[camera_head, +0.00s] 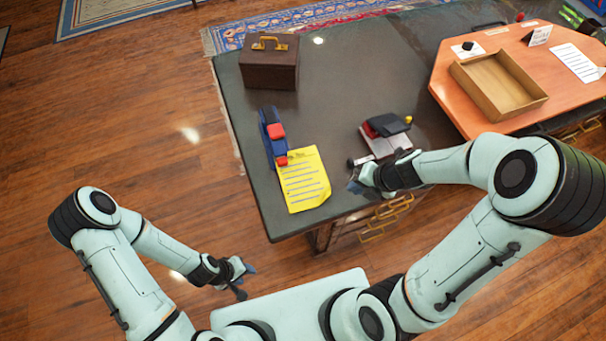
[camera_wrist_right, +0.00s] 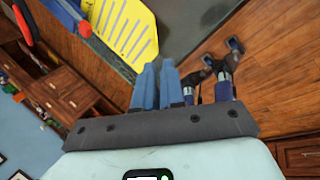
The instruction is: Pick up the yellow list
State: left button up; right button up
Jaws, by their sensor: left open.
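The yellow list (camera_head: 305,185) is a yellow sheet with lines of writing, lying flat near the front left edge of the dark desk. A blue-and-red object (camera_head: 270,132) touches or overlaps its upper left corner. My right gripper (camera_head: 356,180) is over the desk's front edge, just right of the list and apart from it. In the right wrist view its blue fingers (camera_wrist_right: 158,85) are together with nothing seen between them, and the list (camera_wrist_right: 125,30) shows beyond them. My left gripper (camera_head: 242,279) is open and empty, low in front of the desk, away from the list.
A dark desk (camera_head: 340,80) holds a brown box with a gold handle (camera_head: 269,62) at the back left. A black-and-red item on papers (camera_head: 385,135) sits close beyond my right gripper. A wooden tray (camera_head: 498,83) stands on an orange top at right. Floor at left is clear.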

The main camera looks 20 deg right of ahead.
jog(key=b, duration=0.1)
send_near(330, 199)
jog(key=shift+w+a+f+m, duration=0.2)
jog(key=shift+w+a+m, duration=0.2)
jog(key=shift+w, duration=0.35)
jog(key=shift+w+a+f+b, duration=0.15)
jog(key=shift+f+b, duration=0.15)
jog(key=shift+b, duration=0.1)
jog(key=shift+a+f, duration=0.1)
jog(key=shift+a, duration=0.05)
jog(key=b+x, duration=0.3)
jog(key=x, duration=0.1)
jog(key=shift+a+f, duration=0.1)
jog(key=shift+f, duration=0.2)
jog(key=shift+a+f, duration=0.1)
jog(key=shift+f, duration=0.05)
pick_arm(q)
jog(key=s+f, duration=0.6)
jog(key=shift+g, duration=0.4)
